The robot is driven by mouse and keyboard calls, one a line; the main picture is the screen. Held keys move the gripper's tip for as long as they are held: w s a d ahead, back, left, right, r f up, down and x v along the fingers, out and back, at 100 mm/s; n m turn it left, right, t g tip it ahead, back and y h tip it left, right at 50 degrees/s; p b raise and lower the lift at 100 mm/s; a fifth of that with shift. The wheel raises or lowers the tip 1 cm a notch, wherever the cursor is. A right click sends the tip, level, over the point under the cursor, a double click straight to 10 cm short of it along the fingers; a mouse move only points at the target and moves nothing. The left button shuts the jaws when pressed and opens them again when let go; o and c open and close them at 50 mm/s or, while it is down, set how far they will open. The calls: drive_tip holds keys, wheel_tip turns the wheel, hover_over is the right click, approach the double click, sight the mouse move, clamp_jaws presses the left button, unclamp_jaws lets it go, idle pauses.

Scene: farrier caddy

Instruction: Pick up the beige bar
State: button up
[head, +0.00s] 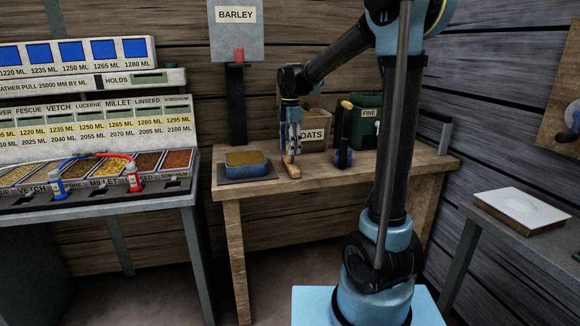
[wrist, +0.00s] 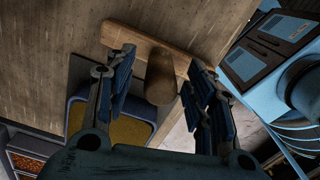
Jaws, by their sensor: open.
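The beige bar (head: 292,169) lies on the wooden bench under my gripper (head: 291,148). In the wrist view the bar (wrist: 142,42) is a pale wooden piece lying flat, with a stubby round knob (wrist: 160,78) pointing up towards the camera. My gripper (wrist: 163,68) is open, with one finger on the left of the knob and one on the right. I see space on both sides of the knob. The fingertips are near the bar's two ends in the picture; whether they touch it I cannot tell.
A blue tray of grain (head: 246,161) is left of the bar on the wooden bench (head: 325,176). An OATS bin (head: 318,133), a dark upright tool with a yellow top (head: 345,135) and a green FINE box (head: 367,120) stand behind and to the right. A grain counter (head: 100,200) is at left.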

drive_tip(key=shift+f, duration=0.15)
clamp_jaws()
wheel_tip(320, 180, up, 10)
drive_tip(key=shift+r, duration=0.1)
idle(0.7)
